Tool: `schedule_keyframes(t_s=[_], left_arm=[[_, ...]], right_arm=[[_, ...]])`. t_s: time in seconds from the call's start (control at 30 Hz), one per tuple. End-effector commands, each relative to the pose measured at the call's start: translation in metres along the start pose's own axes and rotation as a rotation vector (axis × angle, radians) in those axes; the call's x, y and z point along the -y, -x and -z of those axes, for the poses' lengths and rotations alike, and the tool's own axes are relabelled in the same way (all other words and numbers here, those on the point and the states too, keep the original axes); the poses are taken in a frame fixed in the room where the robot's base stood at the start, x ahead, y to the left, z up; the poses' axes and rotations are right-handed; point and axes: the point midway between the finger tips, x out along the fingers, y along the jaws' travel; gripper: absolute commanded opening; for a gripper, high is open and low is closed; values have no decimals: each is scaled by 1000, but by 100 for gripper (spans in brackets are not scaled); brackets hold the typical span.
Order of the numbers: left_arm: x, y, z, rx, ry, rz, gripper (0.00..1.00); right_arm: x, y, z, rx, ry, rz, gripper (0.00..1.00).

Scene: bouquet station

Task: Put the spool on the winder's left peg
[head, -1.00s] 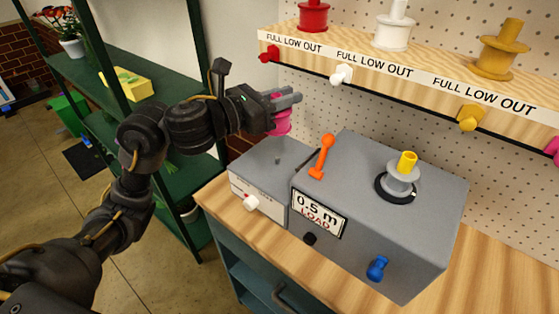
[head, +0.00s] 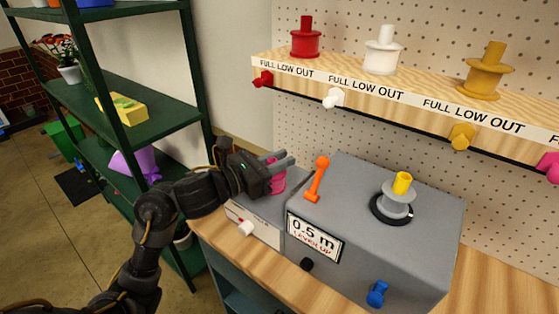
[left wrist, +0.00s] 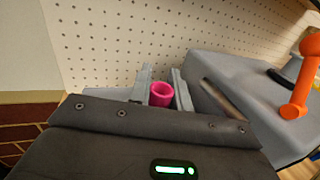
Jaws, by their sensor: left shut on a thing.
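A pink spool (head: 278,182) is between the fingers of my left gripper (head: 284,161), which is shut on it. The spool stands upright and low over the left, lower box (head: 258,221) of the grey winder (head: 390,240). The left peg is hidden behind the spool and gripper, so I cannot see directly how far the spool sits on it. In the left wrist view the pink spool's round top (left wrist: 161,93) shows between the fingers. The winder's display (head: 314,237) reads "0.5 m LEVER UP". My right gripper is not in view.
An orange lever (head: 317,180) stands just right of the gripper. A grey reel with a yellow top (head: 399,197) sits on the winder's right part. A wooden shelf (head: 395,98) with red, white and yellow spools is above. Green shelving (head: 150,115) stands at left.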

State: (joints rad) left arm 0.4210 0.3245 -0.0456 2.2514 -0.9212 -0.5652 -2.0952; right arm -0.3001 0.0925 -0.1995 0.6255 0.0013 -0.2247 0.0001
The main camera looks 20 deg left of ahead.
Motion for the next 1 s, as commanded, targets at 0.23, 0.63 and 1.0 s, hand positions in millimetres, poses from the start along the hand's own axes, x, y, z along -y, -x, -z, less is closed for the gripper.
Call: schedule_keyframes(t_s=[0.23, 0.63, 1.0], left_arm=[[0, 0, 0, 1, -1, 0, 0], [0, 0, 2, 1, -1, 0, 41], [-2, 13, 1, 0, -5, -3, 41]], right_arm=[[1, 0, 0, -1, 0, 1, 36], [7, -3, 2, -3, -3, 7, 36], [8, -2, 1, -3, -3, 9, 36]])
